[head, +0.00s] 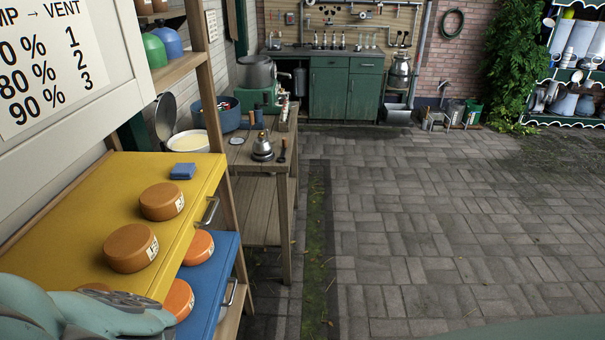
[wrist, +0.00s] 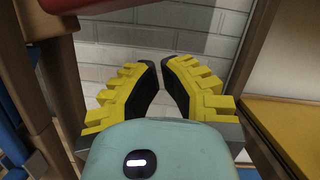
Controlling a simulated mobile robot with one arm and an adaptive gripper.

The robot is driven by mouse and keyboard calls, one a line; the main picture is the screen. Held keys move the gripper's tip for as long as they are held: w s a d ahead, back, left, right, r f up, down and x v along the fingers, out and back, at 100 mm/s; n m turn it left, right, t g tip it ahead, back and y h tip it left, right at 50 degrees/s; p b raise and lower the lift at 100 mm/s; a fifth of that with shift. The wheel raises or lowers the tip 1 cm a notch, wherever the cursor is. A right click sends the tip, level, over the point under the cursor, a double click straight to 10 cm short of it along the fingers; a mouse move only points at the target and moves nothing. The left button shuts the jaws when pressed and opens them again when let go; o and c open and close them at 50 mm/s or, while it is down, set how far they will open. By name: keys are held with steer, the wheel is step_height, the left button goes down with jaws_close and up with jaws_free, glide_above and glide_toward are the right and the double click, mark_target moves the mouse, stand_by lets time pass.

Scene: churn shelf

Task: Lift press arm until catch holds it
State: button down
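In the wrist view my gripper (wrist: 160,64) has two yellow-and-black fingers with a narrow gap between them. Pale wall shows through the gap, and nothing is held. A dark red bar (wrist: 85,4) crosses the top left of the wrist view, above and apart from the fingers. I cannot tell whether it is the press arm. No press arm or catch can be made out clearly in either view. In the head view part of my own teal arm fills the lower left corner, and the fingers are not seen there.
A wooden post (wrist: 38,75) stands close left of the gripper, and a yellow shelf (wrist: 285,130) lies to its right. In the head view a yellow shelf (head: 100,200) and a blue shelf (head: 208,285) bear orange cheese wheels. The paved floor (head: 440,220) is clear.

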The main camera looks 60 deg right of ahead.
steer(key=shift+s+a+r+p, duration=0.15)
steer(key=shift+r+p, duration=0.15)
steer(key=shift+r, duration=0.25)
steer(key=shift+s+a+r+p, duration=0.1)
steer(key=shift+r+p, duration=0.2)
steer(key=shift+r, duration=0.3)
steer(key=shift+s+a+r+p, duration=0.15)
steer(key=shift+r+p, duration=0.15)
steer(key=shift+r, duration=0.25)
